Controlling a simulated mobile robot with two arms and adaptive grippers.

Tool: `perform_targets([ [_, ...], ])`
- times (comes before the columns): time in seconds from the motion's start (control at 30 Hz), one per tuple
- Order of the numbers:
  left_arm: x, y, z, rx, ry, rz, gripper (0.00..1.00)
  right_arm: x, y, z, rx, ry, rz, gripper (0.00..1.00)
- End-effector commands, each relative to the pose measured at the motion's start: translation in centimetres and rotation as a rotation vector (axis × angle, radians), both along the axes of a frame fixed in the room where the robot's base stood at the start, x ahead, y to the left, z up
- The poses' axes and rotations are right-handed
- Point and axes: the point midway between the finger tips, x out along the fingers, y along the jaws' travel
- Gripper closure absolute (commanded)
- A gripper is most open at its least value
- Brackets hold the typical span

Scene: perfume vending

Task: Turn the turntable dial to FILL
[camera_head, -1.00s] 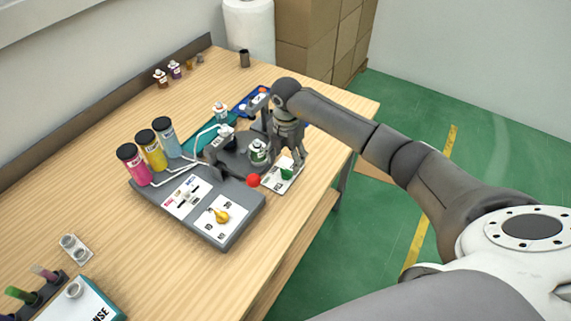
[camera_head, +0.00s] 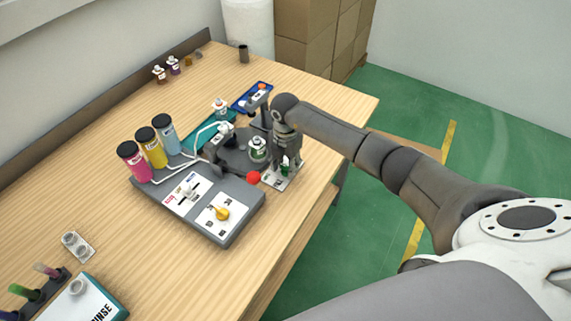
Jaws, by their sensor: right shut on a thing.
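The turntable (camera_head: 233,158) is a dark grey disc behind the grey console. A small bottle with a green label (camera_head: 257,149) stands on it. A white dial plate (camera_head: 270,182) with a green knob (camera_head: 285,171) sits at the turntable's right front. My right gripper (camera_head: 287,165) points down over the plate and is shut on the green knob, which its fingers partly hide. The plate's lettering is too small to read. My left gripper is out of view.
A blue tray (camera_head: 245,104) lies further back.

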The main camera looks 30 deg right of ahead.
Motion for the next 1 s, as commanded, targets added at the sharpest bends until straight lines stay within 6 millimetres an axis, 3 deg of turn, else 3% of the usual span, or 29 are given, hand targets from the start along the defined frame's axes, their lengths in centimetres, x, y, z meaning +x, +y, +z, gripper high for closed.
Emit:
perform_targets([
  [0.47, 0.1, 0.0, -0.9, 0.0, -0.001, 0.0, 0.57, 0.0, -0.1, -0.1, -0.002, -0.001, 0.1, 0.85],
  [1.0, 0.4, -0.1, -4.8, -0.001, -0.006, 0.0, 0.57, 0.0, -0.3, -0.3, -0.001, -0.003, 0.574, 0.85],
])
